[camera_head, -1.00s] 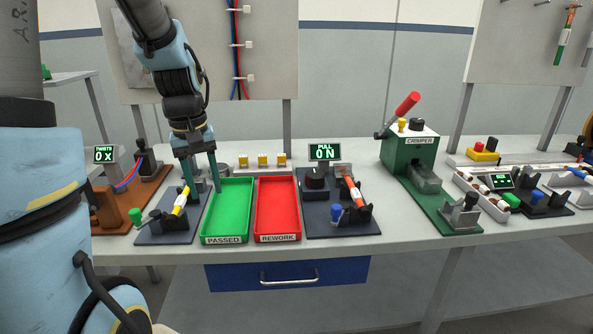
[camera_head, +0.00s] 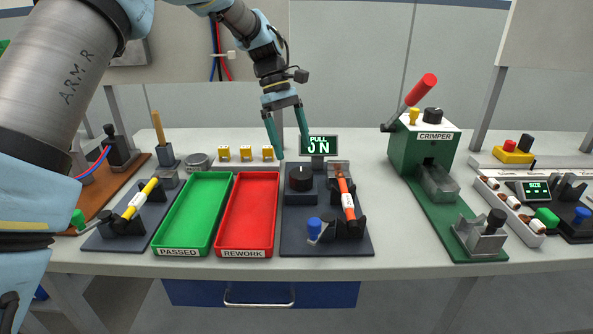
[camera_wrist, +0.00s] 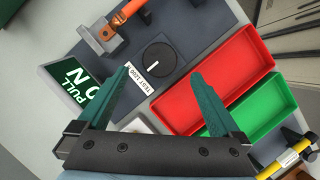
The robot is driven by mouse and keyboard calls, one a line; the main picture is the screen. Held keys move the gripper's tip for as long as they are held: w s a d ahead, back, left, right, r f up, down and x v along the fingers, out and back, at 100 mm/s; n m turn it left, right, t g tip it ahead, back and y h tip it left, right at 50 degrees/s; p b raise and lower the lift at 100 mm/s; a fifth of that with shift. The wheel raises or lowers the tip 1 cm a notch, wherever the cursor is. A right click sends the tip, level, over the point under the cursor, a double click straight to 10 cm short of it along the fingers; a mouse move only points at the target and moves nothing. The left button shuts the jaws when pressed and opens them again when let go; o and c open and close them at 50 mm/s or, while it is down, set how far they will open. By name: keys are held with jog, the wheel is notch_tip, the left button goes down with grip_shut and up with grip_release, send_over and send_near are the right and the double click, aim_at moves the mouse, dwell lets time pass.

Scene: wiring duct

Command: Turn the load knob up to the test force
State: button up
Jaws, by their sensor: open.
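The load knob (camera_head: 301,178) is a round black knob on the dark pull-test fixture (camera_head: 325,246). In the wrist view the knob (camera_wrist: 159,56) shows a white pointer line, with a white label (camera_wrist: 138,78) reading about "TEST 120 N" beside it. The PULL display (camera_head: 318,145) reads a number ending in N; a finger partly covers it.
A green PASSED tray (camera_head: 193,212) and a red REWORK tray (camera_head: 248,214) stand left of the fixture. A yellow-handled part (camera_head: 139,199) lies in a holder farther left. The green crimper (camera_head: 424,150) stands right, with bare table between it and the fixture.

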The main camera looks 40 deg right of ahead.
aim_at(301, 172)
jog(key=p+x, duration=0.1)
jog(key=x, duration=0.7)
jog(key=c, duration=1.3)
jog(key=shift+r+m+p, duration=0.1)
jog(key=shift+m+p, duration=0.3)
jog(key=shift+p, duration=0.05)
